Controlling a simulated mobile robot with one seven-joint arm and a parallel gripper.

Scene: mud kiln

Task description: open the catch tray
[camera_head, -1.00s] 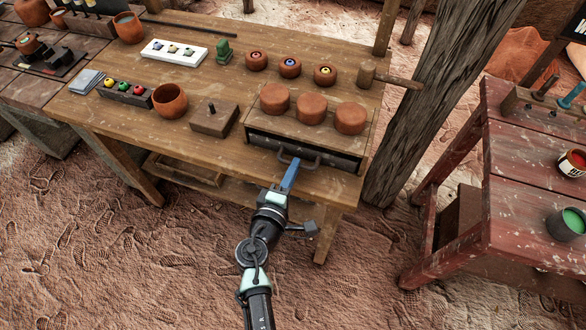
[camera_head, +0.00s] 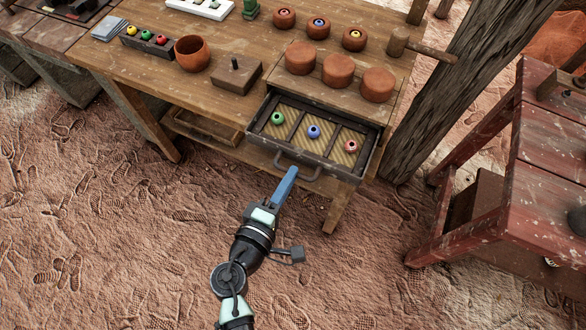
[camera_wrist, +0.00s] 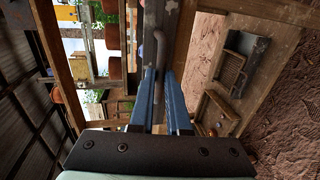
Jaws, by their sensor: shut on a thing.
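The catch tray (camera_head: 361,167) is a dark drawer under the raised wooden box on the table, and it stands pulled out toward me. Its inside has dividers and woven lining, with a green, a blue and a pink bead-like piece lying in separate compartments. A dark bar handle (camera_head: 312,177) is on its front. My gripper (camera_head: 291,171), with blue fingers, is shut on the left part of the handle. In the wrist view the fingers (camera_wrist: 161,72) close around the handle (camera_wrist: 159,45), and the tray's inside is hidden.
Three clay lids (camera_head: 338,70) sit on the box above the tray. A clay cup (camera_head: 192,54) and a wooden block with a knob (camera_head: 235,76) stand to the left. A red table (camera_head: 500,150) and a wooden post (camera_head: 455,85) are at right. Ground in front is free.

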